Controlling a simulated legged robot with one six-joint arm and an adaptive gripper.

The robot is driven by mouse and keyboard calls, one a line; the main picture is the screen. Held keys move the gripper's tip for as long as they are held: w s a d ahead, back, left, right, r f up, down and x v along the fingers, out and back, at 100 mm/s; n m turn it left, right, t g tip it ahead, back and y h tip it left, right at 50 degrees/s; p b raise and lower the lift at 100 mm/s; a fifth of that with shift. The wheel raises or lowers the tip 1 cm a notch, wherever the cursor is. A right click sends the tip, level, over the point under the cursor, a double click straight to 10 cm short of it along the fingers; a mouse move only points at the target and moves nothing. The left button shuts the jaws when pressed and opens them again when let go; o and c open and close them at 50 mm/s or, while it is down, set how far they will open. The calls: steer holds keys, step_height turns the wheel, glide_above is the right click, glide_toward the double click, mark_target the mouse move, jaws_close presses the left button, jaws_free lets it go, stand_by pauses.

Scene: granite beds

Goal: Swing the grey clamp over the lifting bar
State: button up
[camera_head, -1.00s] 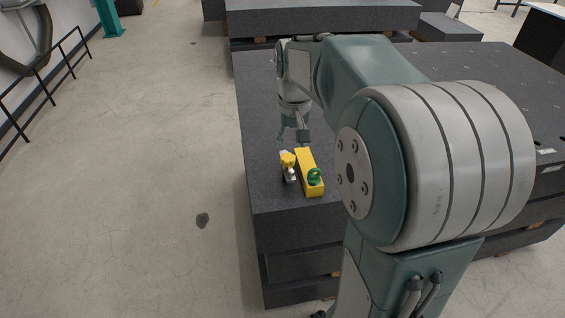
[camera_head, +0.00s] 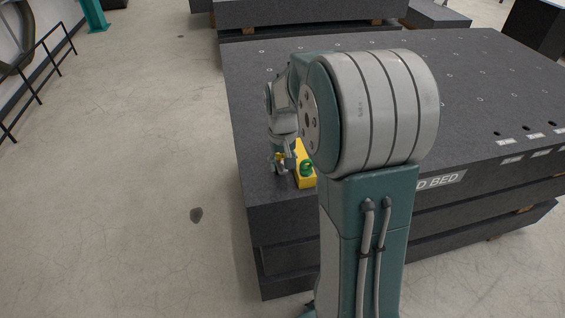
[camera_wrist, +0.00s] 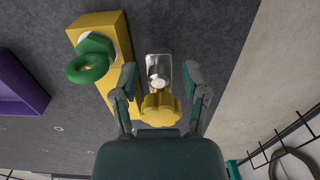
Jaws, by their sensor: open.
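The yellow lifting bar (camera_wrist: 97,24) lies on the dark granite bed, with a green ring (camera_wrist: 88,68) on top; it also shows in the head view (camera_head: 305,181). The grey clamp (camera_wrist: 159,66) is a small metal piece beside the bar, with a yellow knob (camera_wrist: 160,107) at its near end. In the wrist view a gap of granite separates the clamp's grey end from the bar. My gripper (camera_wrist: 160,80) is open, its fingers on either side of the clamp and knob. Whether either finger touches them I cannot tell. In the head view my gripper (camera_head: 282,164) largely hides the clamp.
The granite bed (camera_head: 350,60) extends right and back, mostly bare. Its left edge drops to open concrete floor (camera_head: 140,180) close to the clamp. A purple object (camera_wrist: 20,85) stands left of the bar in the wrist view. A black railing (camera_head: 40,85) is far left.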

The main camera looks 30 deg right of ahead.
steer(key=shift+d+f, duration=0.1)
steer(key=shift+c, duration=0.3)
jaws_close()
steer(key=m, duration=0.1)
steer(key=a+m, duration=0.1)
steer(key=m, duration=0.2)
steer(key=shift+w+a+m, duration=0.3)
steer(key=m, duration=0.2)
steer(key=w+a+m, duration=0.1)
steer(key=m, duration=0.1)
steer(key=shift+w+m, duration=0.1)
steer(key=shift+m, duration=0.2)
steer(key=m, duration=0.1)
steer(key=w+m, duration=0.1)
steer(key=m, duration=0.2)
steer(key=shift+w+a, duration=0.25)
steer(key=shift+w+d+m, duration=0.1)
steer(key=shift+w+m, duration=0.3)
steer(key=shift+m, duration=0.8)
steer(key=shift+w+m, duration=0.35)
steer(key=shift+m, duration=0.85)
